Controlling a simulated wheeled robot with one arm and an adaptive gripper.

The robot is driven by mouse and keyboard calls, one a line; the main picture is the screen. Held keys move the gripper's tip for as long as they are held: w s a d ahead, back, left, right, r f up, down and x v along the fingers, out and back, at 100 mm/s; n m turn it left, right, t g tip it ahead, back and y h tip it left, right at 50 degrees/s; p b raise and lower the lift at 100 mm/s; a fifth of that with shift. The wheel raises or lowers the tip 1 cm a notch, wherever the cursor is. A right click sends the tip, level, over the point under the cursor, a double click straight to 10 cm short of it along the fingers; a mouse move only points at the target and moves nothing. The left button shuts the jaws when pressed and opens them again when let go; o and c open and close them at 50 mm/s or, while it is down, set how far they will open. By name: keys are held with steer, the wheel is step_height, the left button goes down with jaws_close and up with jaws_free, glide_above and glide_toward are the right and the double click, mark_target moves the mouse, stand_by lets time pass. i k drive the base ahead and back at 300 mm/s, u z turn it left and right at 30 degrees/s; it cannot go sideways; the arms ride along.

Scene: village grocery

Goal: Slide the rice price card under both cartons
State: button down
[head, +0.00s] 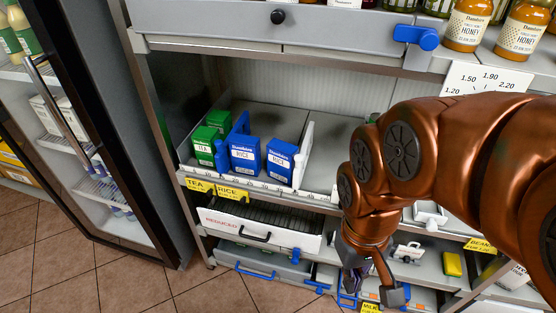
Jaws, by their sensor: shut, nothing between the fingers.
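The yellow rice price card (233,193) hangs at the front edge of the shelf, below the number strip. It sits nearer the left rice carton than the right one. The left blue rice carton (245,156) and the right blue rice carton (281,161) stand upright side by side in the shelf tray, with a small gap between them. My gripper (380,282) is low and to the right, below the card's level and apart from both card and cartons. It is shut and empty. Its fingertips are partly hard to make out against the lower shelf.
Green tea cartons (204,146) stand left of a blue divider (236,127), above a yellow tea card (198,185). A white divider (303,154) stands right of the rice. The bay beyond it looks empty. A drawer marked reduced (259,231) is below. A glass-door fridge (75,130) stands left.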

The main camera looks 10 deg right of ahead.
mark_target(241, 196)
steer(key=u, duration=0.45)
steer(key=k, duration=1.05)
steer(key=u, duration=0.8)
steer(key=i, duration=0.75)
steer(key=u, duration=0.75)
